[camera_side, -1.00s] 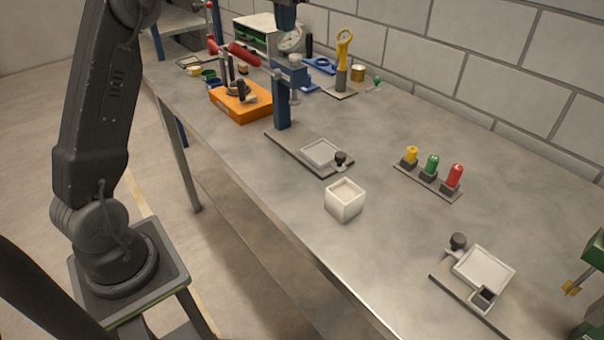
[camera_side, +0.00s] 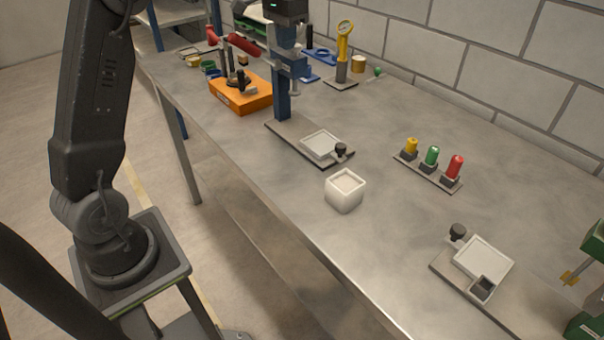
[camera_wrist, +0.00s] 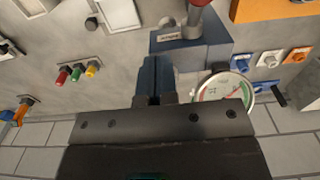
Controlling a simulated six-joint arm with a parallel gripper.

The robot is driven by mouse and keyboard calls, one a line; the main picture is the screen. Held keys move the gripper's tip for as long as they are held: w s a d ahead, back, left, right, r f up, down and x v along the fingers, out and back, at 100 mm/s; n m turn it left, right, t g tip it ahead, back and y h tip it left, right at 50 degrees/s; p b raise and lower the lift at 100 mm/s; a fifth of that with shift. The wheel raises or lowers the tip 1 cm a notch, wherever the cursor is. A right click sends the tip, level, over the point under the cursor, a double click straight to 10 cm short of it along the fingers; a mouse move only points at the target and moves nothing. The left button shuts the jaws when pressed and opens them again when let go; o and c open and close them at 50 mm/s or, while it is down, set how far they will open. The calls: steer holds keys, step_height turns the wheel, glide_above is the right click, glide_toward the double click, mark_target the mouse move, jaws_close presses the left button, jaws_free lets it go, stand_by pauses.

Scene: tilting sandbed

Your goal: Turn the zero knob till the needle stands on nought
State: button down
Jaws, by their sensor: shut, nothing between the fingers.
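The white round gauge (camera_wrist: 222,92) stands right of my fingers in the wrist view. Its dial has red and green marks, and its lower part is hidden behind my gripper body. I cannot read the needle's position. A dark round knob (camera_wrist: 219,68) shows at the gauge's upper edge; I cannot tell if it is the zero knob. My gripper (camera_wrist: 154,66) is shut and empty, its blue fingers together, left of the gauge. In the side view my gripper (camera_side: 285,45) is in front of the blue stand (camera_side: 283,104), and the gauge is hidden there.
An orange block (camera_side: 240,95) with a red-handled clamp stands left of the stand. A white tray (camera_side: 320,145) lies on the stand's base, with a white cube-shaped box (camera_side: 345,189) in front. Yellow, green and red pegs stand on a rack (camera_side: 428,172).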

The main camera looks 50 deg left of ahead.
steer(key=shift+f, duration=0.7)
steer(key=shift+a, duration=0.4)
steer(key=shift+s, duration=0.15)
step_height(320, 180, up, 6)
steer(key=shift+s+r, duration=0.15)
steer(key=shift+r, duration=0.1)
stand_by(0.6)
steer(key=shift+d, duration=0.1)
